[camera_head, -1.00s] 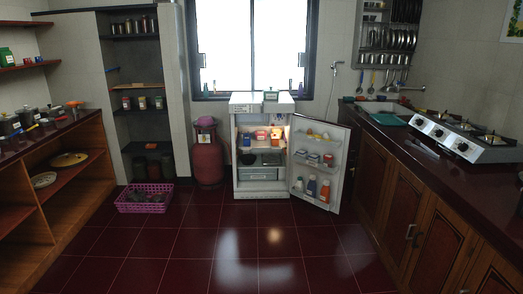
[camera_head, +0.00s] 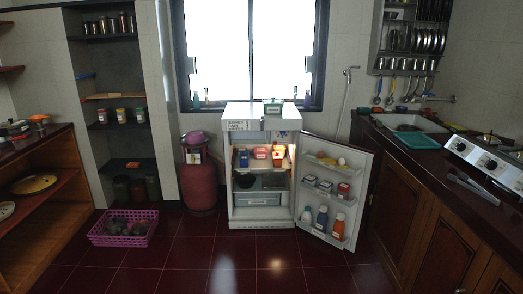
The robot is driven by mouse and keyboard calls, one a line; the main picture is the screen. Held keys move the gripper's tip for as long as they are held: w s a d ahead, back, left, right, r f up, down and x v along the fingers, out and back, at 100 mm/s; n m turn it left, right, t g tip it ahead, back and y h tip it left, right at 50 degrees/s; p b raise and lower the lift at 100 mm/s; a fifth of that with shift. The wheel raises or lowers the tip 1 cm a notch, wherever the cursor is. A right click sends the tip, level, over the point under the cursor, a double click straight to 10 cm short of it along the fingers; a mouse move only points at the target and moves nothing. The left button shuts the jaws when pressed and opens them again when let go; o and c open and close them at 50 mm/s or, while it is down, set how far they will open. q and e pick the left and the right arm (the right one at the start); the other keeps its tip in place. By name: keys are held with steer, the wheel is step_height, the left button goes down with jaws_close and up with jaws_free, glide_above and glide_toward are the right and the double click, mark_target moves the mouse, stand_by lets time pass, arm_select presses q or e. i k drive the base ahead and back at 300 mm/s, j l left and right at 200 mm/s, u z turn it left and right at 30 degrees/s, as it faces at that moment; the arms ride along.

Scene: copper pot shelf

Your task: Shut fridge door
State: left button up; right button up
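The small white fridge (camera_head: 262,118) stands against the back wall under the window, with lit shelves holding several colored boxes, a dark bowl and a clear drawer. Its door (camera_head: 359,204) is wide open, swung out to the right and toward me. The door's inner racks hold small items, boxes and bottles, including an orange bottle (camera_head: 338,226). The door's edge is close to the right counter's cabinets. Neither of my grippers shows in the head view.
A red gas cylinder (camera_head: 198,178) stands just left of the fridge, and a pink basket (camera_head: 124,229) sits on the floor further left. The right counter (camera_head: 449,177) bears a stove (camera_head: 487,160). The dark red tiled floor (camera_head: 235,258) ahead is clear.

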mark_target(361, 161)
steer(key=i, duration=2.7)
steer(key=u, duration=0.05)
